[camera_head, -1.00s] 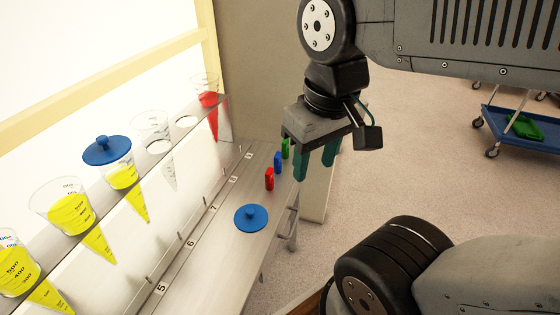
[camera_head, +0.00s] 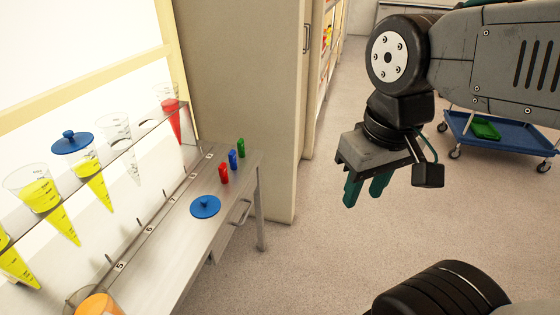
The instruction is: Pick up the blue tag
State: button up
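The blue tag (camera_head: 233,160) stands upright on the grey shelf ledge (camera_head: 178,253), between the red tag (camera_head: 223,173) and the green tag (camera_head: 240,147). It is small and fully in view. My gripper (camera_head: 364,192) hangs over the floor, well to the right of the tags and apart from the ledge. Its two green fingers point down and have a narrow gap between them. Nothing shows between them.
A blue lid (camera_head: 205,206) lies on the ledge in front of the tags. Cones of yellow and red juice hang in the rack at left. An orange-topped container (camera_head: 99,305) stands at the bottom left. A blue cart (camera_head: 500,133) stands at the far right. The floor between is clear.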

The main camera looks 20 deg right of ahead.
aim_at(232, 156)
jog(key=z, duration=0.75)
jog(key=k, duration=1.05)
jog(key=z, duration=0.7)
jog(key=i, duration=1)
jog(key=u, duration=1.05)
jog(key=i, duration=1.1)
jog(key=u, duration=0.9)
